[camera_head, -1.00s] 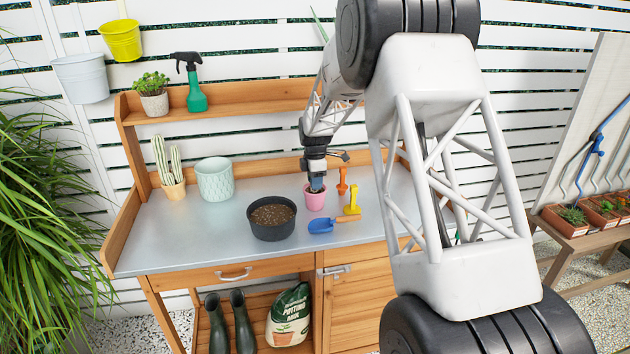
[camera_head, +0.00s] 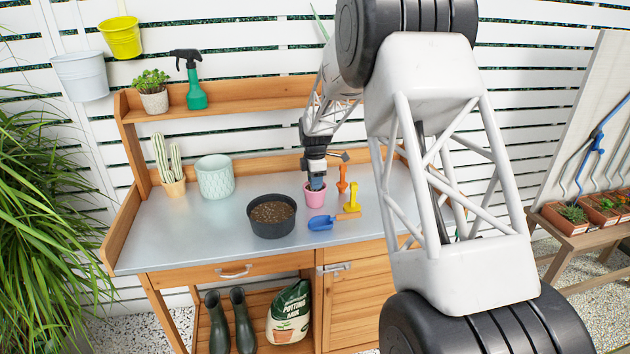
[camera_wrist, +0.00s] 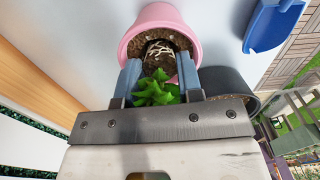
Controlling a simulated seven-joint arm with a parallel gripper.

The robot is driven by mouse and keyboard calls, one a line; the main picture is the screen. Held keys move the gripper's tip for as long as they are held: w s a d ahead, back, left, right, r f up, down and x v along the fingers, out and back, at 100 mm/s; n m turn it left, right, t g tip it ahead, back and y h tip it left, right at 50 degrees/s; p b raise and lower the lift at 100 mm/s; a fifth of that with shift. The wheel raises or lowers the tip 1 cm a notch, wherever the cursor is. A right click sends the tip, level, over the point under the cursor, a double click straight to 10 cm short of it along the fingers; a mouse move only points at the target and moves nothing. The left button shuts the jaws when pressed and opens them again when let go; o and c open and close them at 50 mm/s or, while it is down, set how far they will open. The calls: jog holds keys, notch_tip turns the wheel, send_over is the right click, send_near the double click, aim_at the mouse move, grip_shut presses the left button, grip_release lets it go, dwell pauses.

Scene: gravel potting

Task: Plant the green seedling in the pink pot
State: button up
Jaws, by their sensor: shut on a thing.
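The pink pot (camera_head: 315,198) stands upright on the metal bench top, with dark soil inside it in the wrist view (camera_wrist: 140,18). My gripper (camera_wrist: 159,60) points down at the pot's mouth, and in the head view my gripper (camera_head: 316,184) is right over it. Its blue fingers are shut on the green seedling (camera_wrist: 157,90). The leaves sit between the fingers, and the dark root ball with pale roots (camera_wrist: 160,54) is within the pot's opening. How deep the root ball sits, and whether it touches the soil, I cannot tell.
A dark bowl of soil (camera_head: 271,231) stands left of the pot. A pale green pot (camera_head: 215,178) and a cactus (camera_head: 169,168) stand further left.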

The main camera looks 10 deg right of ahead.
jog(key=o, duration=1)
jog(key=shift+r, duration=2.3)
dwell(1.5)
jog(key=shift+r, duration=2.5)
jog(key=shift+r, duration=0.1)
